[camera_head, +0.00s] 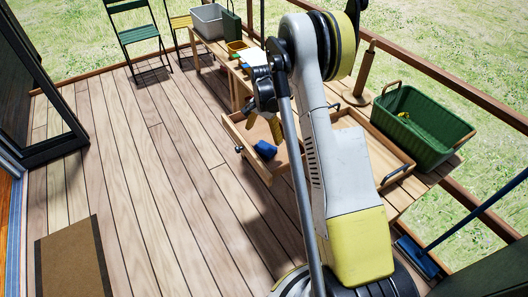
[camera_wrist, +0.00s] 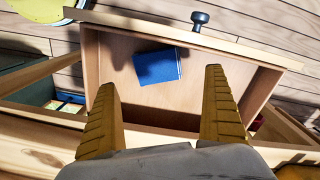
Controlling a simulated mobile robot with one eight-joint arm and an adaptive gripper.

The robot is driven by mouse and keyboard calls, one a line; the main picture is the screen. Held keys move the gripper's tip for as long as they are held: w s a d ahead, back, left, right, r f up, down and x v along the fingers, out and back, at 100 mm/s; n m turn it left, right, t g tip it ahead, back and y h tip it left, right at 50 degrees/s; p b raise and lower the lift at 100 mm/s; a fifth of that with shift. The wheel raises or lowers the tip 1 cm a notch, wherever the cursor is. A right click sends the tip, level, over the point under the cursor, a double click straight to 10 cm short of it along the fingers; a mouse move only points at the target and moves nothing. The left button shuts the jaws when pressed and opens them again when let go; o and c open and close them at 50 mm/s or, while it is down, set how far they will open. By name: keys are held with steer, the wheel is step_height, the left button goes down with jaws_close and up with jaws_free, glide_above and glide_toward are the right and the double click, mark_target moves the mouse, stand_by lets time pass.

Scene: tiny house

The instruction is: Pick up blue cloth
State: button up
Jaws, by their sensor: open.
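A small blue cloth (camera_head: 265,149) lies in an open wooden drawer (camera_head: 238,122) that sticks out from the table. In the wrist view the cloth (camera_wrist: 157,66) looks like a flat folded blue piece on the drawer's bottom, close to its front panel with the dark knob (camera_wrist: 200,18). My gripper (camera_wrist: 165,95) is open and empty above the drawer. The cloth lies ahead of the gap between its two yellow fingers, apart from both. In the head view my arm partly covers the drawer and the gripper (camera_head: 263,126).
The table holds a wooden tray (camera_head: 398,172), a green basket (camera_head: 410,118) and, farther back, a grey bin (camera_head: 207,22). A blue broom (camera_head: 418,258) stands at the right. Folding chairs (camera_head: 138,34) stand at the back. The deck to the left is clear apart from a brown mat (camera_head: 72,262).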

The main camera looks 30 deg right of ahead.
mark_target(264, 147)
step_height(264, 147, down, 8)
steer(key=b, duration=0.3)
steer(key=shift+s+d+b, duration=0.1)
steer(key=shift+s+b, duration=0.05)
steer(key=shift+b, duration=0.15)
steer(key=shift+r, duration=0.15)
steer(key=c, duration=1)
steer(key=shift+r, duration=0.1)
step_height(264, 147, up, 4)
steer(key=p, duration=0.2)
steer(key=shift+r+p, duration=0.15)
steer(key=shift+p, duration=0.15)
steer(key=s+d+r+p, duration=0.1)
steer(key=s+r, duration=0.1)
steer(key=s, duration=0.1)
steer(key=s+d+r+p, duration=0.1)
steer(key=s+d+r, duration=0.1)
steer(key=s, duration=0.2)
steer(key=s+d+r+p, duration=0.1)
steer(key=s+d+r, duration=0.1)
steer(key=s, duration=0.1)
steer(key=shift+s+r+p, duration=0.25)
steer(key=shift+s+p, duration=0.05)
steer(key=shift+p, duration=0.1)
steer(key=o, duration=0.3)
steer(key=shift+a, duration=0.1)
steer(key=c, duration=0.3)
